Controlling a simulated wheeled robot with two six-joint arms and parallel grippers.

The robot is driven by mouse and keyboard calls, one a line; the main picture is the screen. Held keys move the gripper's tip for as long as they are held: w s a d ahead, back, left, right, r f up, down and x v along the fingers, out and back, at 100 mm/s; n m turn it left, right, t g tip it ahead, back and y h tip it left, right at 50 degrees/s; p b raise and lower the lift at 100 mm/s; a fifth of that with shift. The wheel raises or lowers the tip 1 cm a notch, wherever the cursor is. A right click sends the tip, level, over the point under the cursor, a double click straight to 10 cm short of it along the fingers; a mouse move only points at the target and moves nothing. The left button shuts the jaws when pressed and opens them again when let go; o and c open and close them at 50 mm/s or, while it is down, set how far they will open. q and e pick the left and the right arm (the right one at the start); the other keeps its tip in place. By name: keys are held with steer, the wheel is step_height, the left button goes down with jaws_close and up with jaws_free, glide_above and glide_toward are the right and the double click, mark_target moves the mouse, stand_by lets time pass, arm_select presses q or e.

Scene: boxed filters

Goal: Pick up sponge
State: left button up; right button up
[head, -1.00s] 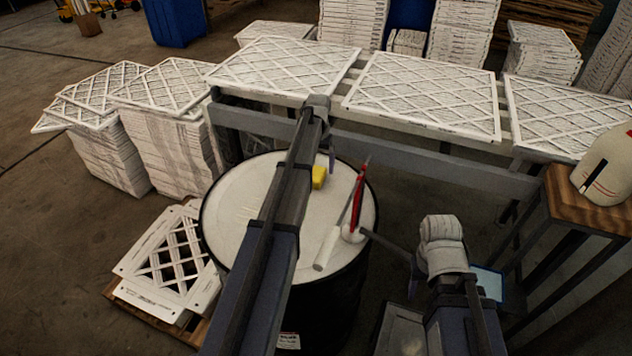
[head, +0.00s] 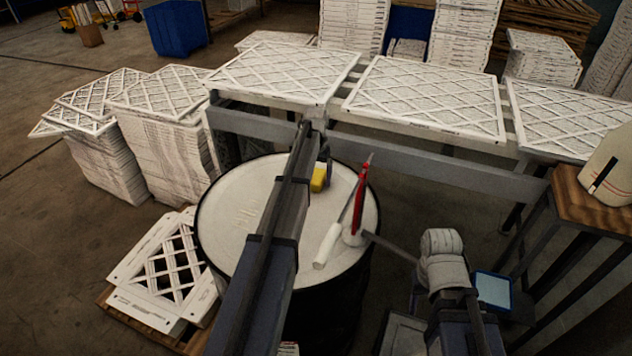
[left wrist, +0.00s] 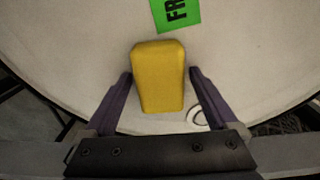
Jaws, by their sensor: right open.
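The yellow sponge (head: 319,179) lies on the pale round top of the drum (head: 235,215), close to its far edge. My left gripper (head: 325,160) reaches over the drum to the sponge and partly hides it. In the left wrist view, the sponge (left wrist: 159,78) sits between the two purple fingers of my left gripper (left wrist: 160,76). The fingers are open, with a narrow gap on each side of the sponge. My right gripper (head: 388,264) is open and empty at the drum's right side, with one finger near the rim.
A red tool (head: 359,203) and a white-handled tool (head: 327,246) lie on the drum right of the sponge. A green label (left wrist: 176,12) is just beyond the sponge. A rack with filters (head: 425,98) stands behind the drum. A wooden-topped stand (head: 590,205) is at right.

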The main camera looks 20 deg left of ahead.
mark_target(316, 175)
arm_select(q)
steer(key=c, duration=1.2)
step_height(316, 175, up, 10)
steer(key=p, duration=1)
